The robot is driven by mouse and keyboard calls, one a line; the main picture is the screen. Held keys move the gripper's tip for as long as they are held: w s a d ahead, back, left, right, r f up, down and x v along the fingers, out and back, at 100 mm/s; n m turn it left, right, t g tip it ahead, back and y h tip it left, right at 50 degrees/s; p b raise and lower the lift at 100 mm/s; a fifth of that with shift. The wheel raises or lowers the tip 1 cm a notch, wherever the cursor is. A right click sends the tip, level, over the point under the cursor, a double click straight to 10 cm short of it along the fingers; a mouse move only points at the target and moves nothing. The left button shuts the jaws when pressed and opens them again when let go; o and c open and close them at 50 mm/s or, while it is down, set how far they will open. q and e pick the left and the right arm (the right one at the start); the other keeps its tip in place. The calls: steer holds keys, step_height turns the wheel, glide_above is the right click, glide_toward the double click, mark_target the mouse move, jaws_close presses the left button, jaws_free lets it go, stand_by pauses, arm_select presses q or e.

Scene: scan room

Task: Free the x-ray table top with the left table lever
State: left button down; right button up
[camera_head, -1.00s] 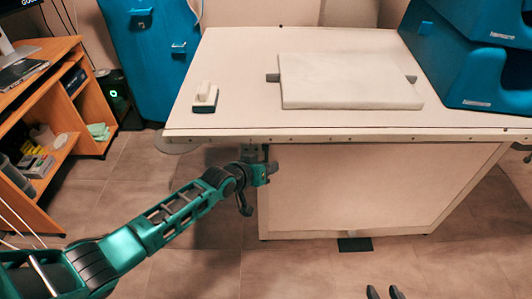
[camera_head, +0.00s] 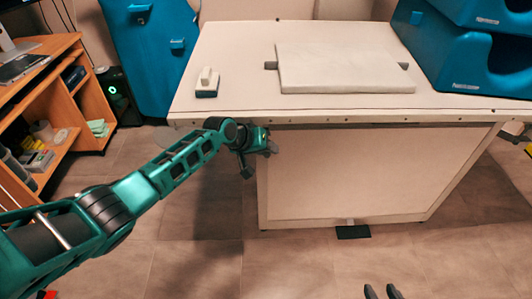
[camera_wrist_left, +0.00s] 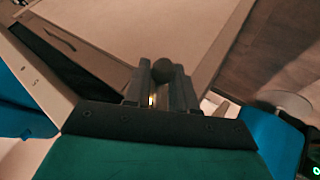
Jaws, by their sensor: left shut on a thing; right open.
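The x-ray table (camera_head: 235,62) has a pale flat top, and its front edge runs across the head view. My left gripper (camera_head: 270,146) is just under this edge, near its left end. In the left wrist view my left gripper (camera_wrist_left: 160,90) is shut on the left table lever, whose dark round knob (camera_wrist_left: 163,70) shows between the two fingers. The rest of the lever is hidden by the fingers, and in the head view the gripper hides it. My right gripper (camera_head: 382,292) is open and empty at the bottom edge, with only its fingertips in view.
A white pad (camera_head: 340,68) and a small white-and-blue object (camera_head: 207,82) lie on the table top. An orange shelf (camera_head: 90,105) stands at left. A dark pedal (camera_head: 353,232) is on the floor under the table.

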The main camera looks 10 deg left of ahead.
arm_select(q)
steer(key=c, duration=1.1)
jaws_free()
steer(key=shift+o, duration=0.2)
steer(key=shift+s+a+r, duration=0.2)
steer(key=shift+s+r, duration=0.05)
steer(key=shift+r, duration=0.1)
steer(key=p+v, duration=0.3)
steer(key=v, duration=0.9)
steer(key=shift+f, duration=0.1)
